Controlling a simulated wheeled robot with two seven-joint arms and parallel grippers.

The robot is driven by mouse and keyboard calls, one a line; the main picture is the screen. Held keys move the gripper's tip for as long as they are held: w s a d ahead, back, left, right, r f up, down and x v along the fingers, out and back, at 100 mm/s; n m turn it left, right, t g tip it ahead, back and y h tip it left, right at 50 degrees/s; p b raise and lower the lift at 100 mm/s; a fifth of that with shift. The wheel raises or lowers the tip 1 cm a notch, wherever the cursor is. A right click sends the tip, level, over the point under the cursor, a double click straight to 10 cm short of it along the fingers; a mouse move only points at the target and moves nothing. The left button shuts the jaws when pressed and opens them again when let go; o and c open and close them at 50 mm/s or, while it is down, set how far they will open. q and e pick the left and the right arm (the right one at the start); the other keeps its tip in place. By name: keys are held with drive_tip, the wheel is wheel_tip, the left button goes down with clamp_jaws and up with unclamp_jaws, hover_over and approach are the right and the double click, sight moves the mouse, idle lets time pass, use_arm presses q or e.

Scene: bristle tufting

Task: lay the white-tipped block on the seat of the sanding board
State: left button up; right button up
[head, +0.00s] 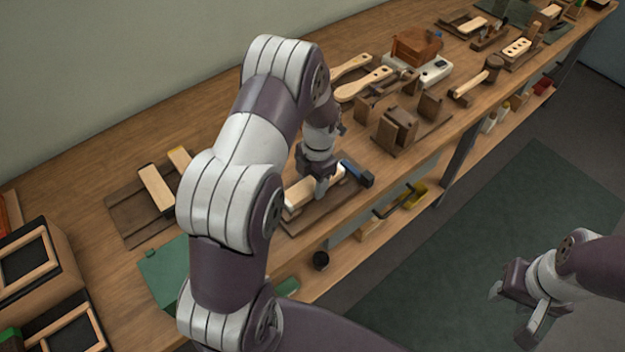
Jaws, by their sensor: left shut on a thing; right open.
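My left gripper (322,187) is shut on a pale wooden block (300,199), low over a dark brown board (318,218) near the bench's front edge. The block has a whitish end. My gripper and arm cover part of it, and I cannot tell whether it touches the board. I take this board to be the sanding board; its seat is not clearly visible. Another dark board (127,217) at the left bears two pale wooden pieces (157,187). My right gripper (519,304) is open and empty over the floor, away from the bench.
A dark tool with a blue part (356,173) lies right beside the held block. Brown wooden blocks (397,130), pale paddles (362,84) and a reddish-brown box (416,45) stand farther back. Framed boxes (30,257) are at the left. A shelf runs below the bench.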

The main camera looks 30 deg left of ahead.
use_arm(q)
drive_tip(key=shift+f, duration=0.25)
drive_tip(key=o, duration=1.6)
drive_tip(key=shift+c, duration=0.2)
drive_tip(key=shift+w+d+r+p, duration=0.1)
drive_tip(key=shift+w+r+p, duration=0.05)
drive_tip(key=shift+r+p, duration=1.05)
drive_tip(key=shift+w+d+r+p, duration=0.15)
drive_tip(key=shift+r+p, duration=0.65)
drive_tip(key=shift+r, duration=0.75)
drive_tip(key=shift+w+a+r+p, duration=0.1)
drive_tip(key=shift+w+r+p, duration=0.05)
drive_tip(key=shift+r+p, duration=1.05)
drive_tip(key=shift+r, duration=0.1)
